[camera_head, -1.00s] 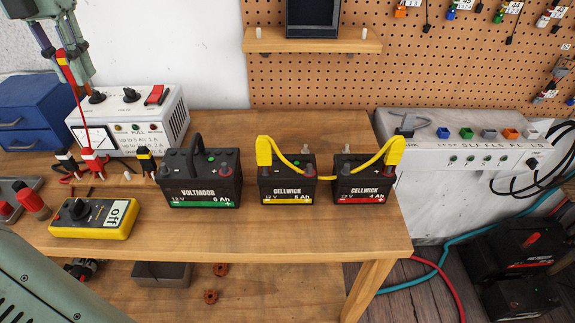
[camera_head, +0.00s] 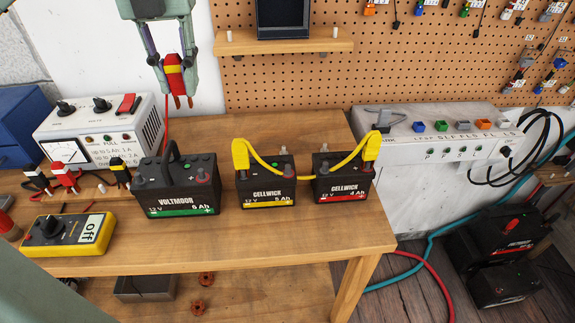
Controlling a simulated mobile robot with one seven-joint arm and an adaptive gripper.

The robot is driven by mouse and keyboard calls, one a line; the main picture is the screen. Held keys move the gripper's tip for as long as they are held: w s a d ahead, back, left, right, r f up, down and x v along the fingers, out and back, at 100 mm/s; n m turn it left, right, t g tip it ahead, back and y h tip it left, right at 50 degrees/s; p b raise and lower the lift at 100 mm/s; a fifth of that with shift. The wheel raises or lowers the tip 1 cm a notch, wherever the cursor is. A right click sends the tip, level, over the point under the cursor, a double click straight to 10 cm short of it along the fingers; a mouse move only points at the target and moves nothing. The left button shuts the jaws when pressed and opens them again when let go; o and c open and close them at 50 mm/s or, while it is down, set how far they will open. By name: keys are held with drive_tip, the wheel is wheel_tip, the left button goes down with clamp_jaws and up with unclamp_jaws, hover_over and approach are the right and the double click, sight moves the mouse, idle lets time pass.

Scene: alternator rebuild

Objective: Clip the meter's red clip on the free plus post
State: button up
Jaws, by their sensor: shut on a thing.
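My gripper (camera_head: 176,88) is shut on a red clip (camera_head: 173,66) with a yellow band, held high above the bench with its tips down. A red lead (camera_head: 166,135) hangs from it behind the Voltmoor battery (camera_head: 178,188). The yellow meter (camera_head: 68,236), its label reading "off", lies at the front left. Two Cellwick batteries, left (camera_head: 265,184) and right (camera_head: 343,180), are linked by a yellow cable (camera_head: 308,172) with yellow clips at their outer posts. The left Cellwick's inner red post (camera_head: 288,169) is bare. The right Cellwick's inner post is small and unclear.
A white charger box (camera_head: 98,133) stands at the back left. Red and white (camera_head: 66,177) and black and yellow (camera_head: 120,168) clips sit before it. A shelf (camera_head: 283,43) juts from the pegboard. The bench front (camera_head: 250,238) is clear.

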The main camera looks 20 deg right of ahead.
drive_tip(key=s+d, duration=0.3)
drive_tip(key=d, duration=0.4)
drive_tip(key=s+d, duration=0.3)
drive_tip(key=d, duration=0.5)
drive_tip(key=b, duration=0.6)
hover_over(288, 166)
wheel_tip(288, 166, down, 10)
drive_tip(key=shift+f, duration=0.6)
drive_tip(key=shift+f+b, duration=0.15)
drive_tip(key=shift+b, duration=0.2)
drive_tip(key=shift+f+b, duration=0.7)
drive_tip(key=shift+f, duration=0.4)
drive_tip(key=o, duration=0.9)
